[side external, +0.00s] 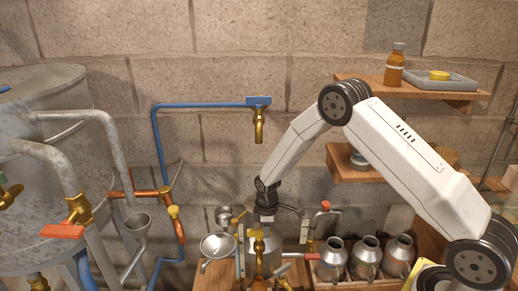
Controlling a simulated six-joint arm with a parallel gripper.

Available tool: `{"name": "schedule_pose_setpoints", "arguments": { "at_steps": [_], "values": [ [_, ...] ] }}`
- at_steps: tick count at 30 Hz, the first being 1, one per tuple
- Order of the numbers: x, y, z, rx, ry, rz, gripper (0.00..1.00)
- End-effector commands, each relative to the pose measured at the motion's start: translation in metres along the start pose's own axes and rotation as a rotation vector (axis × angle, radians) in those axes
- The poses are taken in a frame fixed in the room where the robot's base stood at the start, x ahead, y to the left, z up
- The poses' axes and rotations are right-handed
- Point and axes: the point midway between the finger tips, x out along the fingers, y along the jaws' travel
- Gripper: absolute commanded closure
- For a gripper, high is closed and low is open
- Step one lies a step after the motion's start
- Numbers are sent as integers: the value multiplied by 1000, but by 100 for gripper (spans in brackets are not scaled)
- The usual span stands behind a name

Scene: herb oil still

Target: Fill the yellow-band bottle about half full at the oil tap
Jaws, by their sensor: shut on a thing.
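My gripper (268,226) points down at the lower middle, shut on a grey metal vessel (270,260) that looks like a bottle and is partly hidden by the fingers and brass fittings. I cannot make out a yellow band on it, nor its fill level. Several taps show: a brass tap with a blue handle (259,120) on the wall, a brass tap with an orange-red handle (76,212) at the left, and a brass fitting (258,284) at the bottom edge. Which is the oil tap cannot be told.
Similar metal bottles (366,258) stand in a wooden rack right of my gripper. Funnels (217,245) are close on its left. A large metal still (60,130) with pipes fills the left. A wall shelf (364,80) holds a brown bottle (395,66) and a grey tray (462,84).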

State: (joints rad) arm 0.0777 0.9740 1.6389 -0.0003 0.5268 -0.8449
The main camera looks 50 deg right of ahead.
Motion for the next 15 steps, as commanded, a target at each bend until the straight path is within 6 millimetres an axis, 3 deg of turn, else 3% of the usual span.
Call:
{"name": "schedule_pose_setpoints", "arguments": {
  "at_steps": [8, 9, 12, 15],
  "values": [
    [-2, 1, -2, 28, 5, 4, 100],
    [-2, 1, -2, 28, 5, 4, 70],
    [-2, 0, -1, 27, 4, 3, 38],
    [-1, 0, -1, 26, 3, 2, 38]
  ]
}}
